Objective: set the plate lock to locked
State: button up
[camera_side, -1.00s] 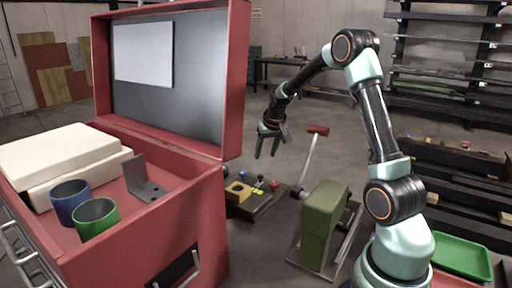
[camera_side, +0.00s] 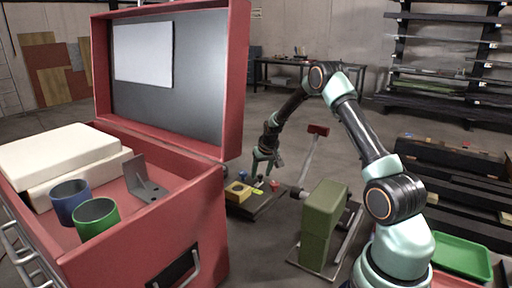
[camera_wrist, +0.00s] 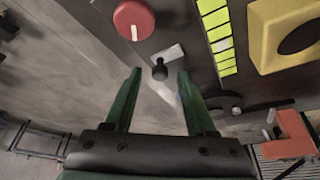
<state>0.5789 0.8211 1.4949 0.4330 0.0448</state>
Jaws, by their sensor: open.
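My gripper (camera_wrist: 159,73) is open, with its two green fingers pointing at a dark panel (camera_wrist: 190,55). A small black knob (camera_wrist: 159,70) on a pale metal plate (camera_wrist: 170,54) sits between the fingertips in the wrist view; I cannot tell whether the fingers touch it. I take this for the plate lock, but no label shows. A dark hook-shaped part (camera_wrist: 235,106) lies right of the right finger. In the side view my gripper (camera_side: 266,164) is low over the small panel (camera_side: 250,205), and its tips partly cover the small parts there.
A red round knob (camera_wrist: 133,20) with a white mark is left of the black knob. A yellow-green scale strip (camera_wrist: 217,38) and a yellow block (camera_wrist: 285,35) with a hole stand right. A red-headed lever (camera_side: 318,130) and green box (camera_side: 325,210) stand close to the arm.

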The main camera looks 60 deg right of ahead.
grip_shut()
dwell(1.4)
